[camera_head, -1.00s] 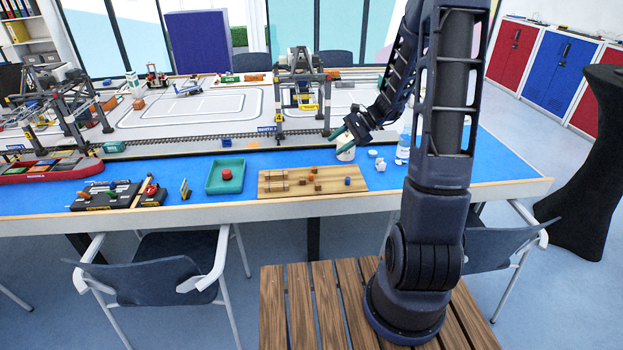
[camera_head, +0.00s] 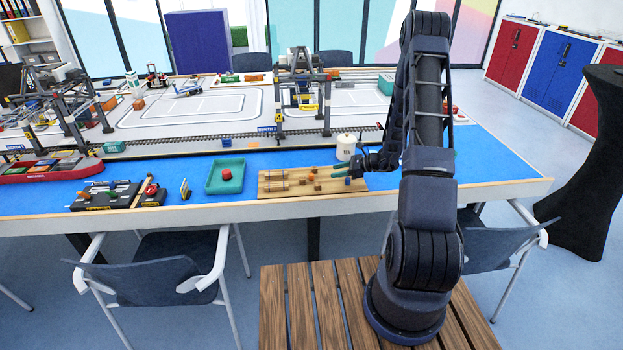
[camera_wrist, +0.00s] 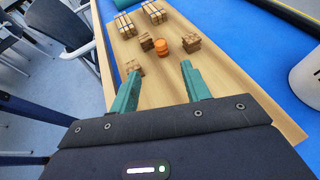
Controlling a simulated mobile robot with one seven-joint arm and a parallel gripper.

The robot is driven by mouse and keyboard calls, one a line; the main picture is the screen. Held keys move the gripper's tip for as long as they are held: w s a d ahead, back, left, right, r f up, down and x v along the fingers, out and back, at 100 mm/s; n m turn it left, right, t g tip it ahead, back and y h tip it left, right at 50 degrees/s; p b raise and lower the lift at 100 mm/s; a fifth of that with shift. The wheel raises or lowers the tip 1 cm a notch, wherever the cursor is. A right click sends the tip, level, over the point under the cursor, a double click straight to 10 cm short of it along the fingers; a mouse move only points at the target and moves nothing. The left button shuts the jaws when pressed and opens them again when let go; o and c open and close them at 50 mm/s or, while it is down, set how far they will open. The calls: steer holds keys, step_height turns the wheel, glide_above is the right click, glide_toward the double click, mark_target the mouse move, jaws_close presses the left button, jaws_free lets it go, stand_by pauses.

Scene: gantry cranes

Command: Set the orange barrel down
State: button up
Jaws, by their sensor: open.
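The orange barrel (camera_wrist: 163,46) stands upright on the wooden board (camera_wrist: 230,92) among small brown crates in the wrist view. In the head view it is a tiny shape (camera_head: 311,178) on the board (camera_head: 283,190). My gripper (camera_head: 345,171) is over the right end of the board. In the wrist view my gripper (camera_wrist: 160,70) is open, its two green fingers apart with nothing between them. The barrel is beyond the fingertips, apart from them.
Small crates (camera_wrist: 191,42) stand close around the barrel, one (camera_wrist: 135,68) near the left fingertip. Strapped bundles (camera_wrist: 153,12) lie at the board's far end. A white cylinder (camera_head: 346,146) stands behind the board. A teal tray (camera_head: 211,188) holds a red piece (camera_head: 227,174).

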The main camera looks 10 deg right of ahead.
mark_target(313, 175)
steer(key=x, duration=0.4)
steer(key=shift+a, duration=0.15)
steer(key=shift+w+x, duration=0.2)
steer(key=shift+x, duration=3)
steer(key=shift+r, duration=0.1)
jaws_close()
